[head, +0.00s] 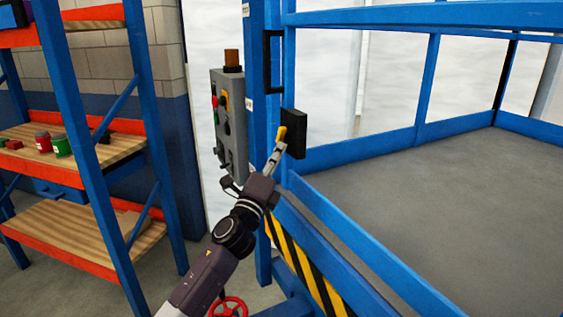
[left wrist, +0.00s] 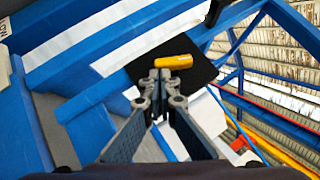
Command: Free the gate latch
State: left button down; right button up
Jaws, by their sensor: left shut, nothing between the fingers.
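The gate latch is a black box (head: 293,134) with a yellow handle (head: 281,133), mounted on the blue gate frame by the post. In the left wrist view the yellow handle (left wrist: 174,62) lies just beyond my fingertips, against the black box (left wrist: 205,68). My left gripper (head: 277,149) is shut and empty, its tips at or very close to the lower end of the handle. I cannot tell whether they touch it. It also shows in the left wrist view (left wrist: 160,76). My right gripper is in neither view.
A grey control box (head: 229,125) with buttons and an orange lamp (head: 232,58) stands left of the blue post (head: 260,190). A shelf rack (head: 85,170) is at left. A red handwheel (head: 228,308) is low down. Behind the gate is bare grey floor (head: 440,200).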

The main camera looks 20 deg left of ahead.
pick_arm(q)
jog(key=shift+w+a+f+b, duration=0.1)
jog(key=shift+w+a+b, duration=0.8)
jog(key=shift+w+a, duration=0.3)
jog(key=shift+w, duration=0.1)
dwell(1.1)
jog(key=v, duration=1.2)
jog(key=shift+f, duration=0.2)
